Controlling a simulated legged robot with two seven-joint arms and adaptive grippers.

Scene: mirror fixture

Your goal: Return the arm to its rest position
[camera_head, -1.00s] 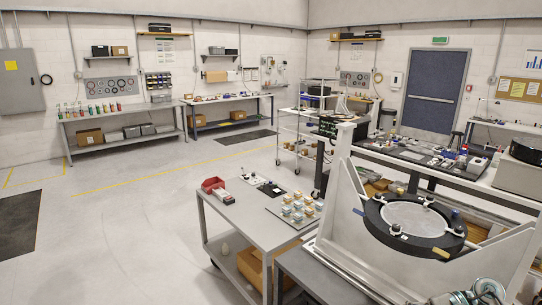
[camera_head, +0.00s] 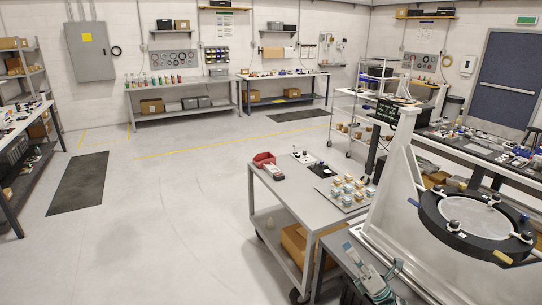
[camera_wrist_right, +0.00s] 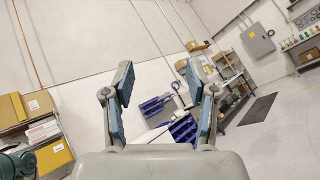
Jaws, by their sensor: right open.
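My right gripper (camera_head: 373,262) shows at the bottom of the head view, in front of the grey cart and left of the mirror fixture's base. Its blue-grey fingers are spread. In the right wrist view the same gripper (camera_wrist_right: 160,78) is open, with nothing between its fingers, and walls and distant shelves lie beyond. The mirror fixture (camera_head: 402,165) is a white frame at the right. It carries a round mirror (camera_head: 474,216) in a black ring with small clamps. My left gripper is in neither view.
A grey cart (camera_head: 285,205) stands just beyond the right gripper. A workbench (camera_head: 20,122) stands at the far left. Open floor (camera_head: 165,225) lies left of the cart.

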